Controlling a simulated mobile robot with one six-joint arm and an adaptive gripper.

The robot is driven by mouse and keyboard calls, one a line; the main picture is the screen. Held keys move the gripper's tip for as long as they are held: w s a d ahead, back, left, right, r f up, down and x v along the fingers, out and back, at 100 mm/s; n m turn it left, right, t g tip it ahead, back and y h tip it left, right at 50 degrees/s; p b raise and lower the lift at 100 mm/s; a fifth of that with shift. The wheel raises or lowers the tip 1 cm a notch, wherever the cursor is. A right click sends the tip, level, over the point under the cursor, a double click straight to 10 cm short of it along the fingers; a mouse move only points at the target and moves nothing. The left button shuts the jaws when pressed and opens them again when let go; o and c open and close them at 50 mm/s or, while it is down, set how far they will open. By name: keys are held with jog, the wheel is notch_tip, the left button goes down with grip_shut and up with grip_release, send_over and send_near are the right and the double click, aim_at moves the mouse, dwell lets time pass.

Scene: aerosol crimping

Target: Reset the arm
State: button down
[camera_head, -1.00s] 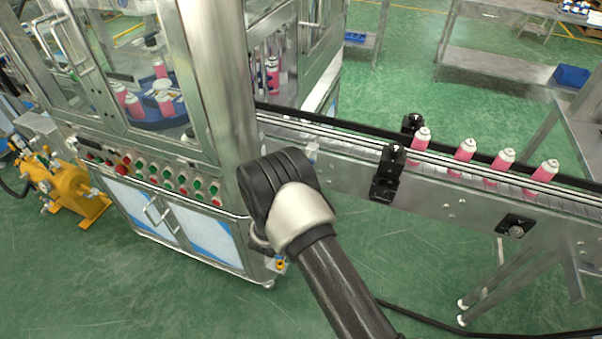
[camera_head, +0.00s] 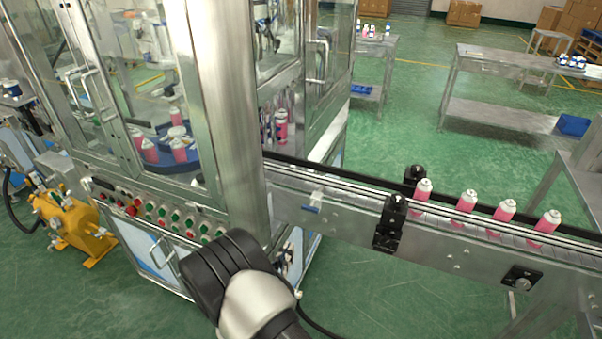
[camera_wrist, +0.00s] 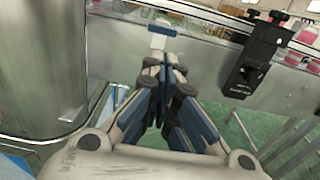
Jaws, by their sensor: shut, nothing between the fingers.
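My gripper (camera_wrist: 160,62) shows in the wrist view with its two fingers drawn together at the tips. It is shut and empty. In that view the fingertips lie just below a white and blue fitting on the conveyor side (camera_wrist: 160,30); I cannot tell whether they touch it. In the head view, my arm's dark and silver wrist joint is at the bottom centre, in front of the machine's lower corner, and mostly hides the gripper.
The glass-doored machine (camera_head: 228,120) stands left, with a button panel (camera_head: 160,212). A conveyor (camera_head: 345,225) runs right, carrying several pink cans (camera_head: 466,203) past a black sensor bracket (camera_head: 391,222). A yellow pump (camera_head: 75,222) stands far left. Green floor is open below the conveyor.

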jog(key=s+d+r+m+g+h, duration=0.25)
jog(key=d+r+m+g, duration=0.25)
jog(key=d+r+m, duration=0.4)
jog(key=s+d+r+m+g+h, duration=0.2)
jog(key=d+r+m+g+h, duration=0.25)
jog(key=d+r, duration=0.4)
jog(key=s+d+r+m+g+y, duration=0.4)
jog(key=s+d+m+g, duration=0.2)
jog(key=s+d+m, duration=0.5)
jog(key=s+a+r+m+t+y, duration=0.1)
jog(key=s+a+r+m+y, duration=0.1)
jog(key=s, duration=0.5)
jog(key=s+a+r+m+t+y, duration=0.2)
jog(key=s+a+m+y, duration=0.3)
jog(key=s+a+y, duration=0.1)
jog(key=shift+s+a+r+y, duration=0.15)
jog(key=shift+s+r+y, duration=0.1)
jog(key=shift+s+y, duration=0.5)
jog(key=shift+s+m, duration=0.1)
jog(key=shift+m, duration=0.15)
